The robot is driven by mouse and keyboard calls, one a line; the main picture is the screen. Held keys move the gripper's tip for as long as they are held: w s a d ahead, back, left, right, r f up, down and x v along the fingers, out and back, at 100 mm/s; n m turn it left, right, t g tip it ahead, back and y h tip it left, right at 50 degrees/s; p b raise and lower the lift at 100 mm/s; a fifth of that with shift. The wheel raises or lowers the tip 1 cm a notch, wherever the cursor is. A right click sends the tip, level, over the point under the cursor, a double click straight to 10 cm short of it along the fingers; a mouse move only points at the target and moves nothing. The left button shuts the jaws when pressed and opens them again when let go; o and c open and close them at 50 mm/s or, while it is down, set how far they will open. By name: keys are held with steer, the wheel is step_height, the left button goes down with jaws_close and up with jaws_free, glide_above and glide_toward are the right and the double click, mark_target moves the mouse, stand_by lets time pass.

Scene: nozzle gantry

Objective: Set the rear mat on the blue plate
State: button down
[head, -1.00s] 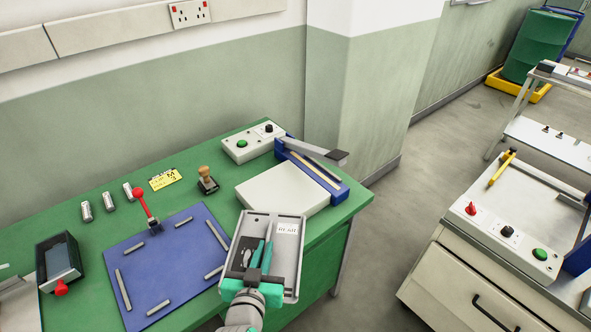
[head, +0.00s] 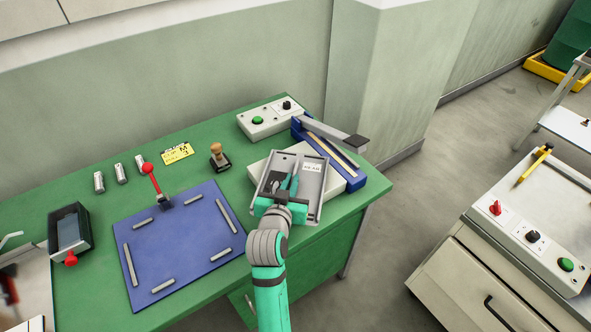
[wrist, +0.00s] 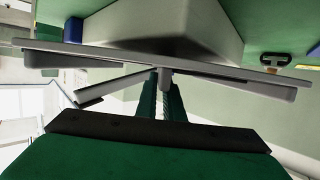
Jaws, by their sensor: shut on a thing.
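The rear mat (head: 312,190) is a grey tray-like panel with a raised rim and a white label that seems to read REAR. My gripper (head: 286,190) is shut on it, with the green fingers over its face. In the wrist view the mat (wrist: 215,68) shows edge-on, pinched between the fingers (wrist: 163,95). The mat is in front of the white block of the blue-ended device, and I cannot tell whether they touch. The blue plate (head: 180,245) lies flat on the green bench to the left, with several grey bars on it and no mat.
A red-knobbed lever (head: 152,182) stands at the plate's back edge. A wooden-handled stamp (head: 219,156), a yellow card (head: 177,153) and small cylinders (head: 121,173) lie behind. A dark box (head: 70,233) is left. The blue-ended device (head: 340,160) has a raised grey arm.

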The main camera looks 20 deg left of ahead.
mark_target(295, 168)
steer(key=w, duration=0.4)
steer(key=w+a, duration=0.1)
steer(key=w, duration=0.1)
steer(key=shift+w, duration=0.25)
steer(key=shift+s+f, duration=0.25)
steer(key=shift+f, duration=0.4)
steer(key=shift+d+f, duration=0.1)
steer(key=c, duration=2.3)
jaws_free()
steer(key=shift+f, duration=0.15)
steer(key=o, duration=0.4)
